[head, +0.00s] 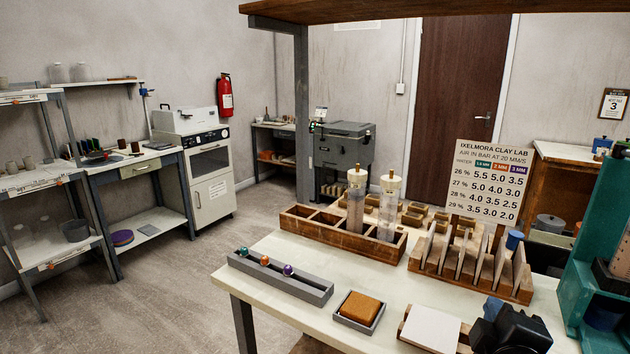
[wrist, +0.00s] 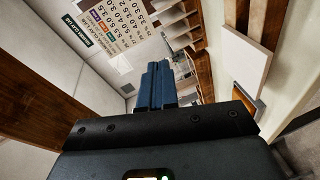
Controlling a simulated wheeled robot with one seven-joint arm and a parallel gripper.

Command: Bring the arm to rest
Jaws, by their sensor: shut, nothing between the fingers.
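My gripper (head: 490,309) shows at the lower right of the head view, above the front right part of the table (head: 262,310). Its body is black and its fingers are dark blue. In the wrist view the two blue fingers (wrist: 157,85) lie together with nothing between them. In the head view a white tile (head: 431,328) on a wooden piece lies just left of my gripper. It also shows at the upper right of the wrist view (wrist: 246,58). The rest of my arm is mostly out of view.
A wooden slotted rack (head: 472,270) stands behind my gripper, and a teal machine frame (head: 598,240) stands to its right. A sponge (head: 361,307) in a tray, a grey nozzle rail (head: 280,279) and a wooden box (head: 340,236) with two tubes stand farther left. A sign (head: 487,178) rises behind.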

